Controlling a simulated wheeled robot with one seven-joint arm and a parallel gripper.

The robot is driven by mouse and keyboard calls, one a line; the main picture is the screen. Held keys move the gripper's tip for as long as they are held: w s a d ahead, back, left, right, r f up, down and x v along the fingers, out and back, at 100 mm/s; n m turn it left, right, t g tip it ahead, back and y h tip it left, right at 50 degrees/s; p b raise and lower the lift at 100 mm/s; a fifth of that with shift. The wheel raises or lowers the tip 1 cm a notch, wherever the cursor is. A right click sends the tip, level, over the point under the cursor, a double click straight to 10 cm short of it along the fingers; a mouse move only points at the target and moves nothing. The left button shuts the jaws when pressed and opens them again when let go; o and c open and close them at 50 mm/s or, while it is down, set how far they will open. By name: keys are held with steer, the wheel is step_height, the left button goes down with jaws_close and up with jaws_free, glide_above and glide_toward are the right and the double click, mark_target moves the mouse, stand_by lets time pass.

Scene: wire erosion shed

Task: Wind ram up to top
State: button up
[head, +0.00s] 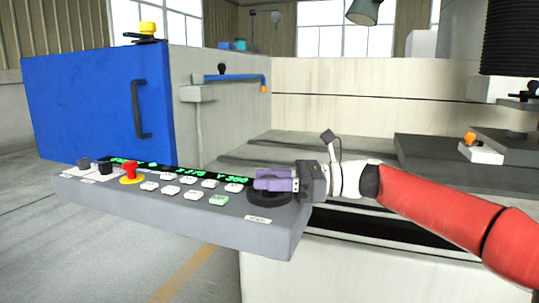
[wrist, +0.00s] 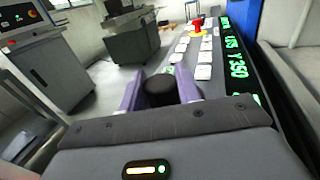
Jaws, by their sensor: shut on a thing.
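A grey control panel (head: 255,231) juts out at the front, with a green digital readout (head: 180,172), white keys and a red emergency stop button (head: 131,170). A black round handwheel (head: 270,197) sits at its right end. My gripper (head: 262,181) is at that wheel. In the wrist view its purple fingers (wrist: 160,92) stand on both sides of a black round knob (wrist: 159,86) and are shut on it. The dark ram bellows (head: 513,38) hang at the upper right.
A blue door (head: 95,100) with a black handle stands behind the panel at left. A blue pipe (head: 232,78) runs along the tank wall. A small white block with an orange knob (head: 481,150) lies at right. Floor at left is clear.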

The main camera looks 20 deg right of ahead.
steer(key=n+g+p, duration=0.1)
steer(key=g+p, duration=0.1)
steer(key=n+g+p, duration=0.2)
steer(key=shift+r+g+y, duration=0.3)
steer(key=shift+r, duration=0.1)
steer(key=n+g+p, duration=0.1)
steer(key=g, duration=0.1)
steer(key=n+g+p, duration=0.1)
steer(key=g, duration=0.1)
steer(key=shift+f+n, duration=0.2)
steer(key=shift+n, duration=0.1)
steer(key=n+g+h, duration=0.1)
steer(key=g, duration=0.1)
steer(key=n+g+h, duration=0.1)
steer(key=n+g, duration=0.1)
steer(key=g, duration=0.1)
steer(key=shift+f, duration=0.2)
steer(key=shift+n+g+h, duration=1.7)
steer(key=shift+n+g, duration=0.2)
steer(key=shift+g, duration=0.3)
steer(key=o, duration=1)
steer(key=shift+c, duration=0.2)
